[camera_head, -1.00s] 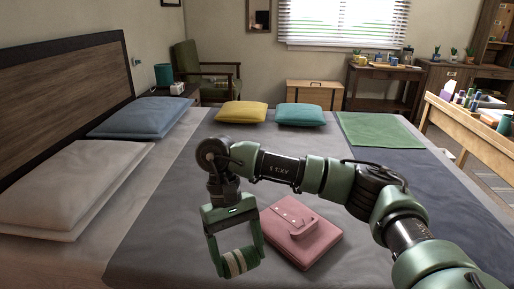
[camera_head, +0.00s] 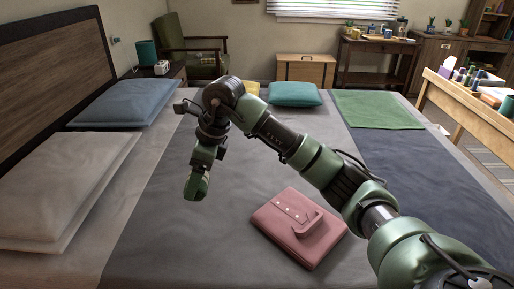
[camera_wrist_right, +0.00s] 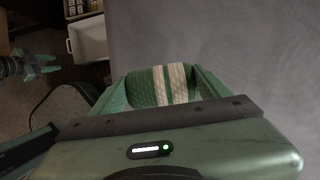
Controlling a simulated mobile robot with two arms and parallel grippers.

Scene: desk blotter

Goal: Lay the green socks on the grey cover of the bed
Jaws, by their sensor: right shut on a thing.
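The green socks (camera_wrist_right: 146,87), rolled into a bundle with pale stripes, sit between the two fingers of my right gripper (camera_wrist_right: 162,88) in the right wrist view. The gripper is shut on them. In the head view my right gripper (camera_head: 197,186) hangs over the grey bed cover (camera_head: 165,235), seen side-on, with the socks largely hidden by its finger. I cannot tell the exact gap above the cover. The cover also shows in the wrist view (camera_wrist_right: 260,60). What looks like my left gripper (camera_wrist_right: 42,65) is at the wrist view's left edge, fingers apart and empty, away from the bed.
A folded pink garment (camera_head: 298,228) lies on the cover right of my gripper. Pale (camera_head: 60,190) and blue (camera_head: 125,102) pillows are at the left, a teal cushion (camera_head: 295,94) and green cloth (camera_head: 377,110) at the far end. The cover left of the pink garment is clear.

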